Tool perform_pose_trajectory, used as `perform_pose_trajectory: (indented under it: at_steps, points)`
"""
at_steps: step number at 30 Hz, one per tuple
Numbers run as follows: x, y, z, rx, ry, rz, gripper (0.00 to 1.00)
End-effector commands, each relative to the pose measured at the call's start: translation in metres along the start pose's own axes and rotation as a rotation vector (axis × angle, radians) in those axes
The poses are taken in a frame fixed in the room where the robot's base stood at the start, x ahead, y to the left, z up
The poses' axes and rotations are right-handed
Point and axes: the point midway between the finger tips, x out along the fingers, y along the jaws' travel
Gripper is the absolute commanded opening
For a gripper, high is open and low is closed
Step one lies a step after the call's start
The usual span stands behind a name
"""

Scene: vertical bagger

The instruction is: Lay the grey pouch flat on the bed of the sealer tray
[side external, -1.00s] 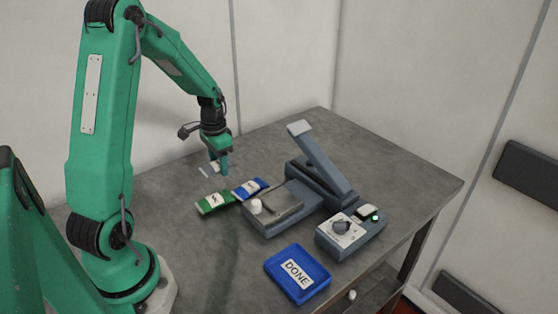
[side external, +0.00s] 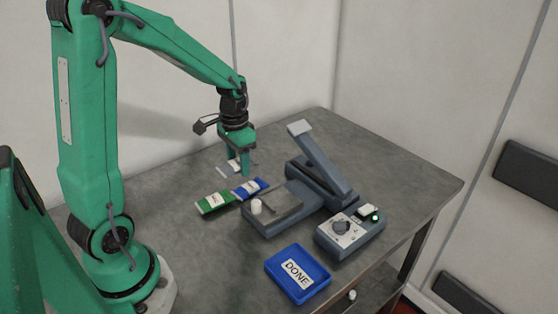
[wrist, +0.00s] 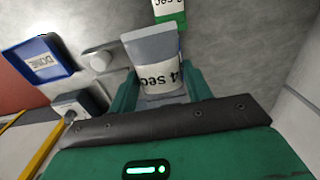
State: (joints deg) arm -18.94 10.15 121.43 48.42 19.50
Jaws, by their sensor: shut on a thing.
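My gripper (side external: 240,169) is shut on the grey pouch (wrist: 150,48), which has a white label reading "4 sec". In the side view the pouch is small and partly hidden by the fingers. It is held above the table, behind the blue pouch and to the left of the sealer. The sealer tray (side external: 284,203) has a flat grey bed with nothing lying on it and a white knob (side external: 256,206) at its near left corner. The sealer's arm (side external: 321,160) is raised.
A green pouch (side external: 214,203) and a blue pouch (side external: 250,188) lie on the table left of the tray. A blue DONE tray (side external: 278,277) is in front. A control box (side external: 350,233) with a dial and a green light stands to the right.

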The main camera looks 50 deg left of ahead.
Motion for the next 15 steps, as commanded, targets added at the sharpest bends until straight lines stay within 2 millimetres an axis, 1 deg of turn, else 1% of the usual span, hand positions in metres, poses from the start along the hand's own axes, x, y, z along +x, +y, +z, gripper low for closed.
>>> perform_pose_trajectory:
  at_steps: [11, 15]
  points:
    - [0.0000, -0.0002, -0.0003, 0.001, 0.000, 0.000, 0.24]
    - [-0.0002, 0.0024, -0.0035, 0.001, 0.000, 0.000, 0.24]
